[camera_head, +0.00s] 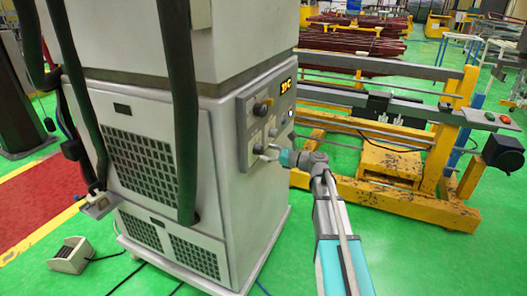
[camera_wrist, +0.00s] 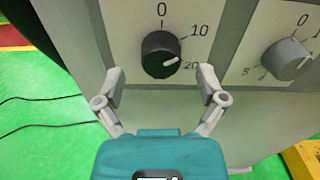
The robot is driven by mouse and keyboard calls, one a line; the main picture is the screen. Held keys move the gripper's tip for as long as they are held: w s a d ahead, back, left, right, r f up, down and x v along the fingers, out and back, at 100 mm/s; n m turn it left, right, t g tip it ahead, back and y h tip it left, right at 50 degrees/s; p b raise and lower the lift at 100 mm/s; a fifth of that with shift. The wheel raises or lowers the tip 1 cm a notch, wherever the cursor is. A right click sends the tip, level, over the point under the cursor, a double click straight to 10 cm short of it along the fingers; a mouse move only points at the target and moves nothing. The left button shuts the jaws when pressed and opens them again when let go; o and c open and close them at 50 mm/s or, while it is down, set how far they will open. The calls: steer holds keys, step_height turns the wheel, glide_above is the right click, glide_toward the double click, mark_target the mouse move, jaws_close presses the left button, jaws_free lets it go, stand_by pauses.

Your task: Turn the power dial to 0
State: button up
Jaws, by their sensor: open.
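A black round dial (camera_wrist: 160,54) sits on a pale panel in the wrist view, with a scale marked 0 at the top, 10 at upper right and 20 at lower right. Its white pointer line points right, close to the 20 mark. No label shows whether it is the power dial. My gripper (camera_wrist: 162,78) is open, its two fingers apart on either side just below the dial, with nothing between them. In the head view, my gripper (camera_head: 268,153) is close to the lower part of the control panel (camera_head: 246,125), partly hiding the knobs there.
A second, grey dial (camera_wrist: 287,59) is on a separate plate to the right in the wrist view. A yellow frame (camera_head: 440,180) stands to the right.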

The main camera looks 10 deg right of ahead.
steer(key=shift+x, duration=1.3)
steer(key=c, duration=1.1)
steer(key=shift+d, duration=0.25)
steer(key=shift+c, duration=0.2)
steer(key=shift+a, duration=0.15)
